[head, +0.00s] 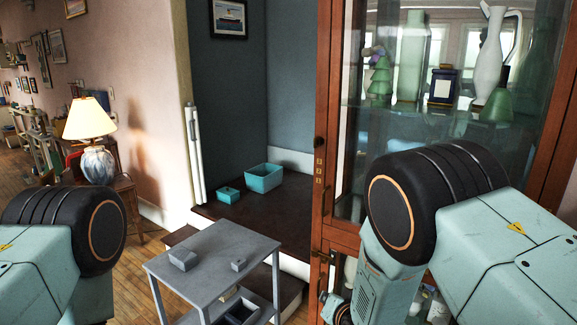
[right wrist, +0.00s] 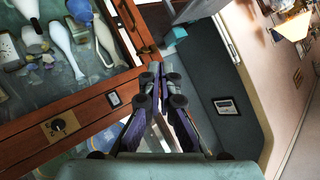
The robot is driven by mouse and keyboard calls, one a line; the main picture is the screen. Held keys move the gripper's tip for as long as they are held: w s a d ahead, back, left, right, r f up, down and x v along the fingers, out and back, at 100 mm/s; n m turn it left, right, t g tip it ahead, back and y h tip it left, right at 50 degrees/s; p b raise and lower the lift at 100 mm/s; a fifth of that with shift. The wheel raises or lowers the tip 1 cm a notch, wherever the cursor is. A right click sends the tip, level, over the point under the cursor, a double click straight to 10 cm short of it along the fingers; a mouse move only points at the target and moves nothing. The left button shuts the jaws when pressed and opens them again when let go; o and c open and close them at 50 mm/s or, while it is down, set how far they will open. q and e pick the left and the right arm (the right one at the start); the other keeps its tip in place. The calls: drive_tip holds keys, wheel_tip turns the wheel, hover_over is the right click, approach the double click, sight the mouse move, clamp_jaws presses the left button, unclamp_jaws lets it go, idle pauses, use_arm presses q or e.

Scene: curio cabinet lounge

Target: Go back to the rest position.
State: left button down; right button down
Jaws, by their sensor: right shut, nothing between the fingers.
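My right gripper (right wrist: 161,78) shows in the right wrist view with its dark, purple-sided fingers together and nothing between them. It is beside the wooden cabinet front, apart from it as far as I can tell. In the head view my right arm stands in front of the glass cabinet (head: 322,110), and only a small dark part of its gripper shows at the bottom edge. My left arm comes in at the lower left; its gripper is out of view.
A grey cart (head: 205,258) with small grey boxes stands ahead. Behind it, two teal bins (head: 264,178) sit on a dark platform (head: 285,215). A lit lamp (head: 97,165) stands on a side table at left. Glass and pottery fill the cabinet close to my right arm.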

drive_tip(key=s+d+f+n+g+h+b, duration=0.1)
drive_tip(key=s+d+f+n+g+b, duration=0.2)
drive_tip(key=s+f, duration=0.5)
drive_tip(key=s+d+f+n+g+h+b, duration=0.1)
drive_tip(key=s+d+f+g, duration=0.1)
drive_tip(key=s+d+f, duration=0.55)
drive_tip(key=s+d+f+g+b, duration=0.1)
drive_tip(key=s+f+g+b, duration=0.2)
drive_tip(key=s, duration=1.1)
drive_tip(key=s+d+f+g+b, duration=0.2)
drive_tip(key=s+f+g+b, duration=0.1)
drive_tip(key=s, duration=1.1)
wheel_tip(320, 180, down, 3)
drive_tip(key=shift+r+g+b, duration=0.2)
drive_tip(key=shift+g+b, duration=0.2)
drive_tip(key=shift+b, duration=0.4)
